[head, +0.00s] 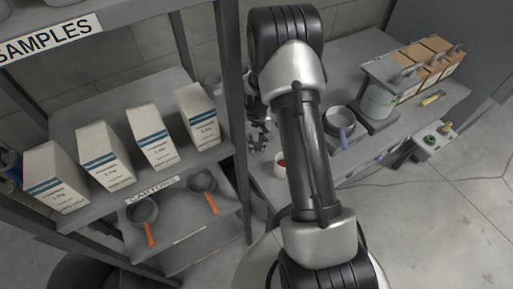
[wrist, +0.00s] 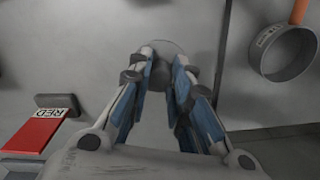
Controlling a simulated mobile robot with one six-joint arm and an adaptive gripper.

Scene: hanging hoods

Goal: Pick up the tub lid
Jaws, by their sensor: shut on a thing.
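My gripper (wrist: 161,78) is shut on the tub lid. In the wrist view the lid (wrist: 172,46) is a pale grey disc, with a dark grey knob between my fingertips. My blue-padded fingers hide part of it. In the head view my gripper (head: 258,138) is small, beside the shelf unit and partly behind my arm, and I cannot make out the lid there.
Shelves at left hold several cartons (head: 150,135) and, lower, pans with orange handles (head: 143,212). A grey pan (wrist: 287,52) and a red piece labelled RED (wrist: 35,136) flank my gripper. The right bench holds a pot (head: 339,117) and boxes (head: 425,60).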

